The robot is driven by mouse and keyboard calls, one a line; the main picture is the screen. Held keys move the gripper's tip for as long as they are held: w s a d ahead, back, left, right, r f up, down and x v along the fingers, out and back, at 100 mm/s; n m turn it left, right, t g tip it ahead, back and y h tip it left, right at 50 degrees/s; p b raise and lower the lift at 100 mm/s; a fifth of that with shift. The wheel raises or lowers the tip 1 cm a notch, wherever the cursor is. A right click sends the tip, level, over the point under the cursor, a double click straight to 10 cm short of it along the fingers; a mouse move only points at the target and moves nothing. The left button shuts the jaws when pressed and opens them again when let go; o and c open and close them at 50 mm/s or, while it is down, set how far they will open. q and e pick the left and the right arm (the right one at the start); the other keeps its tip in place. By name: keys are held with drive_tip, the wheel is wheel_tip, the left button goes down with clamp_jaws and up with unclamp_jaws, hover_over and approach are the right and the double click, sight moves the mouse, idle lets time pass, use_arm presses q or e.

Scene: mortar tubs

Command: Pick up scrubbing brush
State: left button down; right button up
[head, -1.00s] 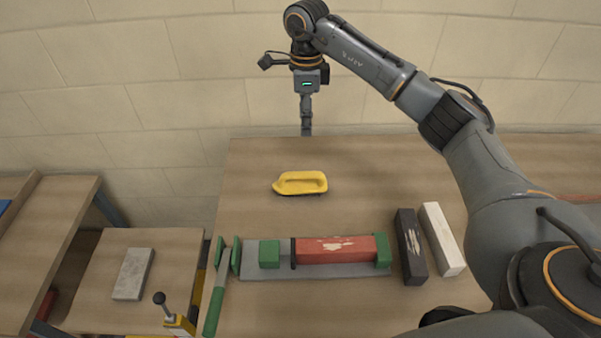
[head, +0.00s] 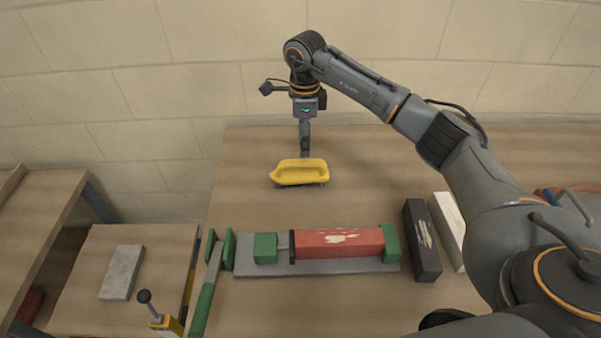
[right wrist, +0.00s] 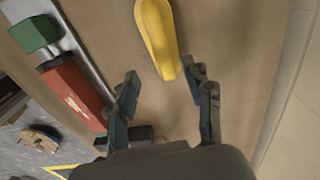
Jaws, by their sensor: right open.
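The scrubbing brush (head: 300,173) has a yellow handle and dark bristles. It lies on the workbench (head: 370,165) towards the back, in front of the wall. My right gripper (head: 305,155) is just behind and above the brush in the head view. In the right wrist view the gripper (right wrist: 165,85) is open, and the near end of the yellow brush (right wrist: 160,38) lies just ahead, roughly between the fingertips. Whether any finger touches the brush, I cannot tell. My left gripper is not in view.
A red block (head: 338,243) sits between green jaws in a clamp on the bench. A dark bar (head: 422,240) and a white bar (head: 448,230) lie right of it. A grey slab (head: 122,272) lies on a lower table at left. The bench around the brush is clear.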

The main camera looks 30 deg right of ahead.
sight(300, 161)
wheel_tip(300, 161, down, 4)
drive_tip(key=shift+r, duration=0.25)
drive_tip(key=shift+w+a+f+p, duration=0.1)
drive_tip(key=shift+f+p, duration=0.4)
drive_tip(key=shift+f, duration=0.05)
drive_tip(key=f, duration=0.2)
drive_tip(key=f+p, duration=0.1)
drive_tip(key=shift+w+a+f, duration=0.25)
drive_tip(key=shift+f, duration=0.45)
drive_tip(key=shift+c, duration=0.4)
clamp_jaws()
